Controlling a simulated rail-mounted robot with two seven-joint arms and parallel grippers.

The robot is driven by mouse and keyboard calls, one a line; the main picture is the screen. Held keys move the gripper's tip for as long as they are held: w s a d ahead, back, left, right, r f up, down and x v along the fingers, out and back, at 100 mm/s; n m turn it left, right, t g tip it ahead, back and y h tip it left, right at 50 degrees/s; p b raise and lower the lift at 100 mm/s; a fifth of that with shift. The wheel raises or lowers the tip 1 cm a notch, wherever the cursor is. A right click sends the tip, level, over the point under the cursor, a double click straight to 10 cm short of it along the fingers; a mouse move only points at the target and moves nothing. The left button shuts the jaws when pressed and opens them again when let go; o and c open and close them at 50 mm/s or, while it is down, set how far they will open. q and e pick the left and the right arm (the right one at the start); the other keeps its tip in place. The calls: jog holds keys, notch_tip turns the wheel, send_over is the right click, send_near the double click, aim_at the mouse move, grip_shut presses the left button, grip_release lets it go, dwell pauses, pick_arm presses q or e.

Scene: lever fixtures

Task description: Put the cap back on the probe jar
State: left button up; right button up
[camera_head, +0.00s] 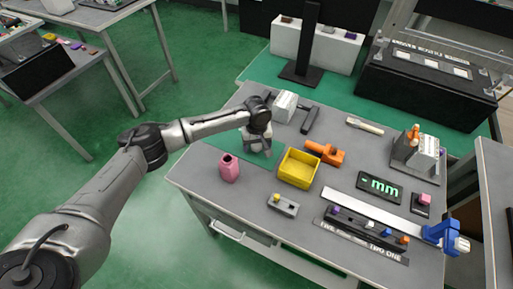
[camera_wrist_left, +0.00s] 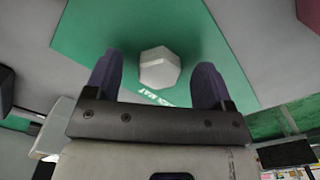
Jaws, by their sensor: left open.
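A pink jar (camera_head: 229,169) with a dark open mouth stands upright on the grey bench; I take it to be the probe jar. A pale, many-sided cap-like piece (camera_wrist_left: 159,68) shows in the left wrist view over a green mat (camera_wrist_left: 85,35) with white lettering. My left gripper (camera_head: 258,149) is open, right of and behind the pink jar. In the left wrist view, the two dark fingers of the gripper (camera_wrist_left: 156,82) stand either side of the pale piece, with gaps visible. The head view does not show this piece clearly behind the gripper. My right gripper is not in view.
A yellow bin (camera_head: 298,183) and an orange clamp-like part (camera_head: 325,152) sit right of my left gripper. A white block (camera_head: 285,106) stands behind it. A small grey switch box (camera_head: 283,205) is in front. Bare bench top lies around the pink jar.

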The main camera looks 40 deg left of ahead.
aim_at(257, 145)
pick_arm(q)
jog(key=shift+f, duration=0.3)
jog(key=shift+c, duration=0.2)
jog(key=c, duration=0.8)
jog(key=shift+r, duration=0.1)
notch_tip(257, 145, up, 5)
jog(key=p, duration=0.2)
jog(key=shift+p, duration=0.3)
jog(key=d+r+p, duration=0.1)
jog(key=d+r, duration=0.1)
jog(key=d, duration=0.2)
jog(key=d+r+p, duration=0.1)
jog(key=d+r, duration=0.1)
jog(key=d, duration=0.1)
jog(key=d+r+p, duration=0.1)
jog(key=d+r, duration=0.1)
jog(key=d, duration=0.2)
jog(key=shift+d, duration=0.3)
